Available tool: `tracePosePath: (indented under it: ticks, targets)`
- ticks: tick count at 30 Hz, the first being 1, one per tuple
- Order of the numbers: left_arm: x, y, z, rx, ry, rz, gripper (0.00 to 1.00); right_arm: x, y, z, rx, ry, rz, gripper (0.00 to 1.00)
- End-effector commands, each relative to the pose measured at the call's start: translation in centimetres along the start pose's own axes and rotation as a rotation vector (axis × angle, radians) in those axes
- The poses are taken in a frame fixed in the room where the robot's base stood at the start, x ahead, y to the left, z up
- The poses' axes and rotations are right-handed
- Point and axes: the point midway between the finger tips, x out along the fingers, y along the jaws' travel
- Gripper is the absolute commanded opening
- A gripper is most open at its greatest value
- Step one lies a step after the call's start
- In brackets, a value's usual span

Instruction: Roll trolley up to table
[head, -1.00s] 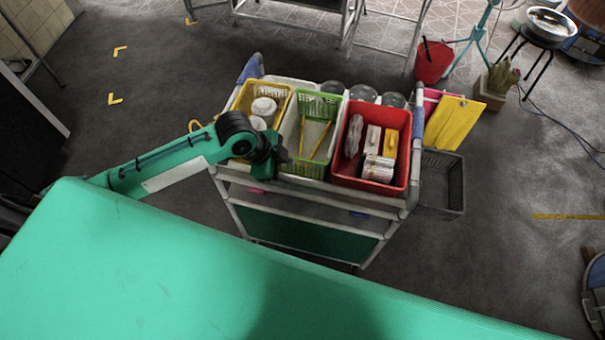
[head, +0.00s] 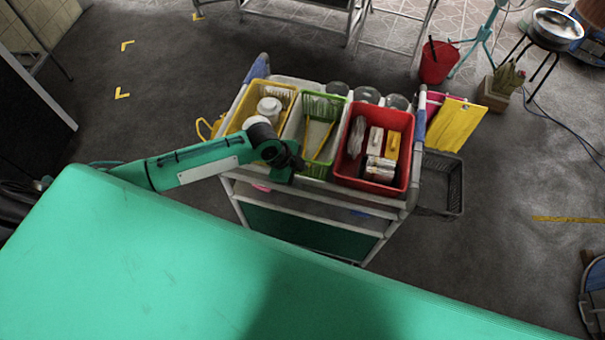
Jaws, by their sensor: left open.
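The trolley (head: 315,212) stands upright in the middle of the head view, a pale metal frame with green lower panels. On its top are a yellow bin (head: 238,118), a green basket (head: 292,125) and a red bin (head: 402,165). My left gripper (head: 288,168) is open at the trolley's near side, in front of the yellow bin and green basket. Whether it touches the near rail cannot be told. A metal-framed table (head: 352,30) is partly in view at the top edge. My right gripper is out of view.
A dark crate (head: 440,180) and a yellow board (head: 452,125) are at the trolley's right side. A red bucket (head: 438,65) and a stool with a metal bowl (head: 558,27) stand at the back right.

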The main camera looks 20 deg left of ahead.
Motion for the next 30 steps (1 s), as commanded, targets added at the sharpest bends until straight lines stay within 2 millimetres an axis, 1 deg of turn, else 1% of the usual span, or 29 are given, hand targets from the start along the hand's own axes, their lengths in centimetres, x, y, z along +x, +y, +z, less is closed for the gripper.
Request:
tracePosePath:
  ticks: [3,6,10,17,18,20,21,23,24,30]
  targets:
    - [1.3,0.0,-0.1,-0.002,0.002,0.001,0.41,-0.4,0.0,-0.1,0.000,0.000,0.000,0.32]
    - [2.0,0.0,0.0,-0.001,0.001,0.000,0.41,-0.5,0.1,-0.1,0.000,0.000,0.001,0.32]
    - [2.5,0.0,0.0,0.000,0.000,0.000,0.41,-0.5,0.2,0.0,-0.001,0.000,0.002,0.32]
    - [2.5,0.0,0.0,0.000,0.000,0.000,0.41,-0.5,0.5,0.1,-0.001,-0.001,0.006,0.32]
    - [2.5,0.0,0.0,0.000,0.000,0.000,0.34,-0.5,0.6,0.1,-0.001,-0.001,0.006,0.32]
    - [2.5,0.0,0.0,0.000,0.000,0.000,0.22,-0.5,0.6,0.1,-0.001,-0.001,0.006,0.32]
    - [2.5,0.0,0.0,0.000,0.000,0.000,0.14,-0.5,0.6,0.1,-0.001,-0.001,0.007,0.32]
    - [2.5,0.0,0.0,0.000,0.000,0.000,0.02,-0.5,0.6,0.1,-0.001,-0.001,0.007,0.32]
    - [2.5,0.0,0.0,0.000,0.000,0.000,0.00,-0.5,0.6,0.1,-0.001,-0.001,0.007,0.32]
    - [2.5,-0.1,0.0,0.000,0.001,-0.001,0.00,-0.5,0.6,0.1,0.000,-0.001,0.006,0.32]
